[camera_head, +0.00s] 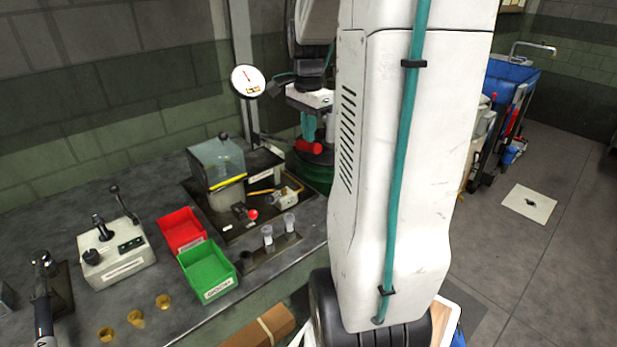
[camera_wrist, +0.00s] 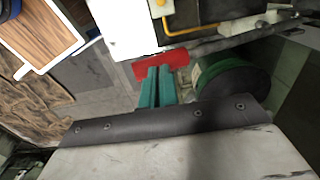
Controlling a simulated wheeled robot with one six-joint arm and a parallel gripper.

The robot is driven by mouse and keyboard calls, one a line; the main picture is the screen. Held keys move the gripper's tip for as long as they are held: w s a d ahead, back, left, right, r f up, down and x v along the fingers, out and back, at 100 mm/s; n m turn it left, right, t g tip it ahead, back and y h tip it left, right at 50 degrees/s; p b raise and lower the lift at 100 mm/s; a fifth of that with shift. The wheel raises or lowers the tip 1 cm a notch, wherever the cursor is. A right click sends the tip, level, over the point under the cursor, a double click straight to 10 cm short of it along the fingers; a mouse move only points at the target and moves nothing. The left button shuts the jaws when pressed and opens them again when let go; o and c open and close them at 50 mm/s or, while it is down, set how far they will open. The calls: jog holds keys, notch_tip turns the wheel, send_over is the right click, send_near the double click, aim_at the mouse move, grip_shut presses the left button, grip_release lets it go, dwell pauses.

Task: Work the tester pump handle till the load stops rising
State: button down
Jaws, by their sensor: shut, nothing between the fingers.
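My gripper (camera_head: 311,135) hangs down at the back of the bench, partly behind my own white arm in the head view. Its teal fingers (camera_wrist: 158,72) are together with nothing between them. A red grip (camera_head: 308,147), seemingly the pump handle, lies right at the fingertips. In the wrist view the red grip (camera_wrist: 160,63) spans across just beyond the tips; whether they touch I cannot tell. The round white gauge (camera_head: 247,80) has a red needle; its reading is too small to tell. The tester's body is mostly hidden.
A green drum (camera_head: 312,172) stands below the gripper; it also shows in the wrist view (camera_wrist: 232,88).

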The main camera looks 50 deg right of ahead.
notch_tip(320, 180, down, 9)
dwell(1.2)
jog(key=shift+a+r, duration=0.1)
jog(key=shift+r, duration=5.45)
notch_tip(320, 180, up, 7)
jog(key=shift+f, duration=3.5)
